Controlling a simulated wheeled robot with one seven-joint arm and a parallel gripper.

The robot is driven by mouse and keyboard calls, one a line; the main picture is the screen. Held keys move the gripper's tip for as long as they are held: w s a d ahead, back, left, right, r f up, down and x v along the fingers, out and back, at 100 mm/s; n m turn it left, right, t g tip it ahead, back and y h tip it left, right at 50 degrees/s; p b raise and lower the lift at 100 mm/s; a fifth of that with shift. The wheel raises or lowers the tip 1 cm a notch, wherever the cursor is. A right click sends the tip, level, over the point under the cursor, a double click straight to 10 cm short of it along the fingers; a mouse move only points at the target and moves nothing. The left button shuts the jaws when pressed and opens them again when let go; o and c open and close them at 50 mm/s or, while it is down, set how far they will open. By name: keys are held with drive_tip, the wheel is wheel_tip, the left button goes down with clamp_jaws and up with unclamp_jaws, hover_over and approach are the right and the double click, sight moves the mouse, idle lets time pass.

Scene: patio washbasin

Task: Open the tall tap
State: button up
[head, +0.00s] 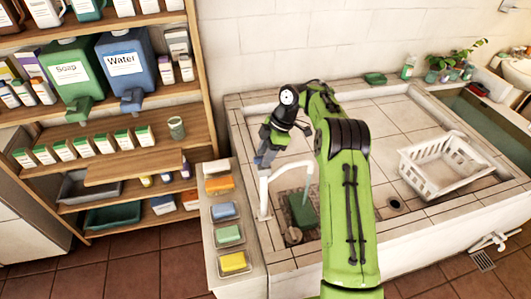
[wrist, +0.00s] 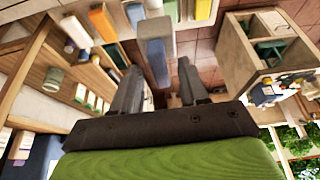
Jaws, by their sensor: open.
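The tall tap (head: 265,190) is a white pipe that rises at the left side of the tiled basin and bends right at its top. A pale bluish streak (head: 307,182) hangs below its spout end over a green block; it looks like water, but I cannot be sure. My gripper (head: 263,158) is just above the top of the tap, pointing down. In the wrist view its two dark fingers (wrist: 158,88) are apart, with nothing clearly held. A blue-grey block (wrist: 155,38) shows just beyond them; I cannot tell if it is the tap's handle.
A ledge with orange, blue, green and yellow sponges (head: 233,261) runs left of the basin (head: 335,265). Shelves (head: 125,160) with soap and water dispensers stand further left. A white basket (head: 440,165) sits at the basin's right. My green arm covers the basin's middle.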

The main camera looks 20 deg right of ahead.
drive_tip(key=v, duration=1.2)
drive_tip(key=shift+a, duration=0.1)
drive_tip(key=s+a+r+m+t+h+b, duration=0.1)
drive_tip(key=s+a+r+m+b, duration=0.15)
drive_tip(key=s, duration=0.25)
drive_tip(key=s+a+r+m+h+b, duration=0.1)
drive_tip(key=s+a+r+m, duration=0.15)
drive_tip(key=s+a, duration=0.2)
drive_tip(key=s+a+r+m+t+h+b, duration=0.1)
drive_tip(key=s+a+r+m+b, duration=0.15)
drive_tip(key=s, duration=0.25)
drive_tip(key=s+d+f+m+t+b, duration=0.1)
drive_tip(key=s+f+m, duration=0.4)
drive_tip(key=s, duration=0.5)
drive_tip(key=s+d+f+m+t+h+b, duration=0.1)
drive_tip(key=s+f+m, duration=0.4)
drive_tip(key=s, duration=0.5)
drive_tip(key=d+f+t+b, duration=0.1)
drive_tip(key=d, duration=0.1)
drive_tip(key=shift+s+d+m+t+h, duration=0.3)
drive_tip(key=shift+s+m, duration=0.05)
drive_tip(key=shift+s, duration=0.05)
